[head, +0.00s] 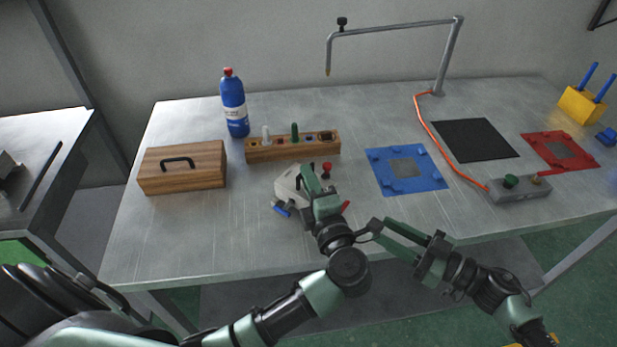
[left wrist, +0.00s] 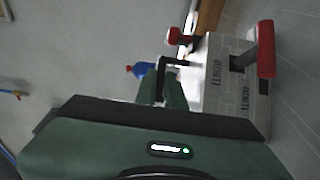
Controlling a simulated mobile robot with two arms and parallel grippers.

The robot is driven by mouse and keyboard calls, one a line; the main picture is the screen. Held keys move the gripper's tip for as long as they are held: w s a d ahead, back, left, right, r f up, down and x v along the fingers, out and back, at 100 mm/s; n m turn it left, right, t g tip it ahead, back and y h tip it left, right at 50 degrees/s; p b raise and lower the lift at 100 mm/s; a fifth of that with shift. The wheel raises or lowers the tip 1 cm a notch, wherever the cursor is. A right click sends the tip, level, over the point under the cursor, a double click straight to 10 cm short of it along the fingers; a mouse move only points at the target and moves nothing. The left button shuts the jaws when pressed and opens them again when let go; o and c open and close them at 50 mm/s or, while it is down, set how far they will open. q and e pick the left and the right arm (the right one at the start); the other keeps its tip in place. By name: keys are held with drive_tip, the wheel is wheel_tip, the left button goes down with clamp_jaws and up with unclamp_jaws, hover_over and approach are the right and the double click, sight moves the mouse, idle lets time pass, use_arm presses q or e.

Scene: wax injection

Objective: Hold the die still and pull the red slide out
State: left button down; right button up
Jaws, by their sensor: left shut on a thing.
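The die (head: 288,187) is a pale block on the front middle of the table, partly hidden by my left gripper. The red slide's handle (head: 346,208) sticks out on its right side; in the left wrist view this red bar (left wrist: 265,48) stands at a dark slot in the die's face (left wrist: 223,75). A blue handle (head: 282,210) shows at its lower left and a red knob (head: 327,167) behind it. My left gripper (head: 309,184) is shut on the die from above. My right gripper (head: 372,229) is right of the die, apart from the red handle; its jaw opening is unclear.
A wooden box (head: 183,172), a blue bottle (head: 234,108) and a wooden rack (head: 270,151) stand behind and left. A blue mat (head: 430,181) lies right. Farther right are a black mat (head: 474,140), red mat (head: 560,150) and grey control box (head: 520,190) with an orange hose.

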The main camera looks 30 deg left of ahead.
idle(0.9)
drive_tip(key=o, duration=0.7)
drive_tip(key=shift+d, duration=0.3)
drive_tip(key=shift+c, duration=0.2)
drive_tip(key=shift+s+d+m, duration=0.1)
drive_tip(key=shift+d+m, duration=0.3)
drive_tip(key=shift+m, duration=0.1)
drive_tip(key=a, duration=0.4)
drive_tip(key=w+a, duration=0.1)
drive_tip(key=a, duration=0.2)
drive_tip(key=w+a, duration=0.1)
drive_tip(key=a, duration=0.3)
drive_tip(key=shift+a, duration=0.35)
clamp_jaws()
